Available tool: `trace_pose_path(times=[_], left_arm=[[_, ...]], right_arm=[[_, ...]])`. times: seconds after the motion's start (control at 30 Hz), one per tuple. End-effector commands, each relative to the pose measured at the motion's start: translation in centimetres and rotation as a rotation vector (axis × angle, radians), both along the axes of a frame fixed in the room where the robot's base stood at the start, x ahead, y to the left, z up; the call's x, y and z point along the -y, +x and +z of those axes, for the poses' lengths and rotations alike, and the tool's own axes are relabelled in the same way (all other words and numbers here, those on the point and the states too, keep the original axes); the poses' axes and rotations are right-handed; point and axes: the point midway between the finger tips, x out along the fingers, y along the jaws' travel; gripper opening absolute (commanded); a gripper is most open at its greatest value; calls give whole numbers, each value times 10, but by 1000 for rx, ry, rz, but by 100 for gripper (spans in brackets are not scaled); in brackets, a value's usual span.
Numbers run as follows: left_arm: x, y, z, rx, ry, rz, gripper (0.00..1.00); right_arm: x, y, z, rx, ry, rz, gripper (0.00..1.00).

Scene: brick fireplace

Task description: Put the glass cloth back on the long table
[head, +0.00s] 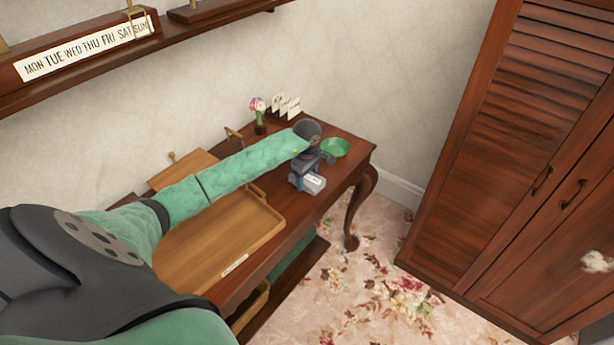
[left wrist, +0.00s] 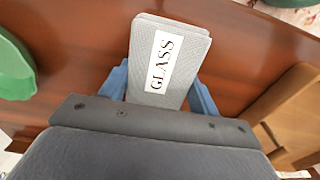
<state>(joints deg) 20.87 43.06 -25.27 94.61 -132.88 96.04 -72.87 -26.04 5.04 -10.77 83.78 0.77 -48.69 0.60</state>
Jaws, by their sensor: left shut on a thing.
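The glass cloth (left wrist: 170,50) is a folded grey cloth with a white label reading GLASS. In the left wrist view it sits between the blue fingers of my left gripper (left wrist: 160,90), which is shut on it. In the head view the cloth (head: 315,184) shows as a small pale block under my left gripper (head: 306,182). It is over the right part of the long table (head: 300,222), a dark reddish wooden table with curved legs. I cannot tell whether the cloth touches the tabletop. My right gripper is not in view.
A green bowl (head: 334,148) stands at the table's right end. A wooden tray (head: 225,235) lies left of the cloth. A small flower pot (head: 259,115) and white cards (head: 287,106) stand at the back. A louvred cupboard (head: 500,150) stands to the right, past open carpet.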

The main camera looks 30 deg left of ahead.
Motion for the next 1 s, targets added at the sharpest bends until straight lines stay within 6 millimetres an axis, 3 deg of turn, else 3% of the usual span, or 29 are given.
trace_pose_path(times=[0.6, 0.63, 0.7, 1.0], left_arm=[[0, 0, -5, 1, 0, -1, 36], [0, 0, -5, 1, 0, -1, 67], [0, 0, -5, 1, 0, 0, 81], [0, 0, -5, 0, 0, 0, 83]], right_arm=[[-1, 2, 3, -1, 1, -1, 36], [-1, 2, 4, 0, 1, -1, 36], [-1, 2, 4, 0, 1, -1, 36], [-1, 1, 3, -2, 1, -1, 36]])
